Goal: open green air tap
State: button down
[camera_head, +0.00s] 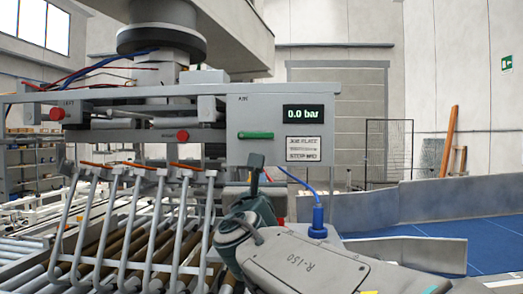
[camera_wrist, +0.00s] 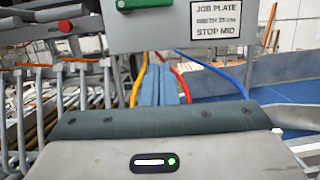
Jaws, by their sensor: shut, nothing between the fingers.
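The green air tap (camera_head: 255,135) is a bar handle lying horizontally on the front of the grey control box (camera_head: 238,155), under the AIR label. Its lower part also shows at the top edge of the wrist view (camera_wrist: 132,4). The display (camera_head: 303,114) on the box reads 0.0 bar. My gripper (camera_head: 256,160) is just below the box's lower edge, under the tap and apart from it. In the wrist view its two blue-grey fingers (camera_wrist: 158,72) stand side by side, shut and empty, below the box.
A job plate (camera_head: 304,149) is on the box's right side. Red knobs (camera_head: 183,135) sit left of it. Bent grey bars (camera_head: 160,220) hang over rollers at lower left. Hoses run behind my fingers. A blue conveyor (camera_head: 490,235) lies to the right.

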aim_at(256, 135)
jog(key=w+r+p, duration=0.1)
jog(key=w+r, duration=0.1)
jog(key=w, duration=0.1)
jog(key=w+r+p, duration=0.2)
jog(key=w, duration=0.1)
jog(key=w+r+p, duration=0.2)
jog(key=w, duration=0.1)
jog(key=shift+w+d, duration=0.3)
jog(key=shift+w+r+p, duration=0.15)
jog(key=shift+r+p, duration=0.05)
jog(key=shift+p, duration=0.25)
